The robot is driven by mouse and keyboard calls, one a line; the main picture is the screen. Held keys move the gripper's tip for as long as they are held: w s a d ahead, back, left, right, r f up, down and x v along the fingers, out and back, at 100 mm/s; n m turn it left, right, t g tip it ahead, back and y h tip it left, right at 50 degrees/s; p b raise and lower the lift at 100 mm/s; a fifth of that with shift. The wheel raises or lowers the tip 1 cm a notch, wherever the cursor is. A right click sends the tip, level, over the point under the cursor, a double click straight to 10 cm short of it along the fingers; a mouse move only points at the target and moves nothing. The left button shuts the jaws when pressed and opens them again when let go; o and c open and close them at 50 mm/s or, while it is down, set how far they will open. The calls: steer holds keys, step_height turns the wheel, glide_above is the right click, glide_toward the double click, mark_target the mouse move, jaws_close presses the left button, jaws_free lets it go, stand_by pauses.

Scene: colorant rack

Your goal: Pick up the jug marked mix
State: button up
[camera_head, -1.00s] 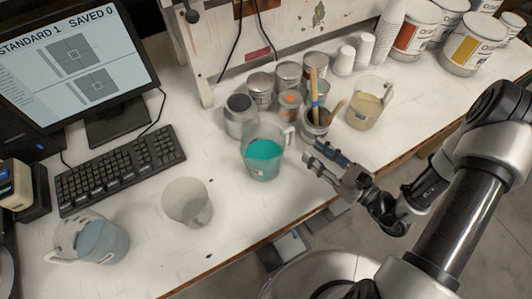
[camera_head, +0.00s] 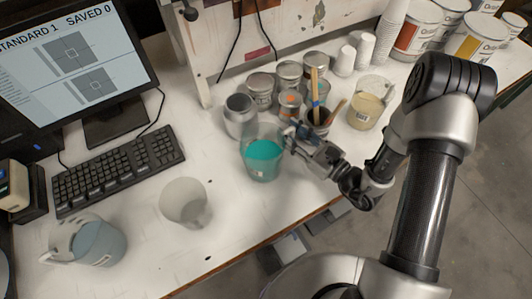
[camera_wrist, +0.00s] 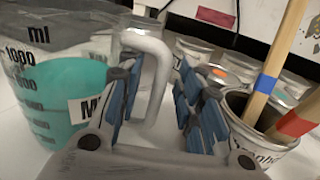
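My gripper (camera_head: 291,139) is at the jug's handle side. In the wrist view its two blue-padded fingers (camera_wrist: 160,105) are apart, with the handle between or just beyond them. Contact with the handle cannot be told.
A can holding wooden sticks (camera_head: 316,118) stands close by the right finger. Several metal cans (camera_head: 262,88) stand behind. A yellowish jug (camera_head: 364,112) is at right. An empty translucent cup (camera_head: 187,203) and a blue-grey jug (camera_head: 97,243) stand left, with free bench between.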

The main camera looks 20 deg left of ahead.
steer(key=shift+c, duration=0.4)
jaws_close()
stand_by(0.4)
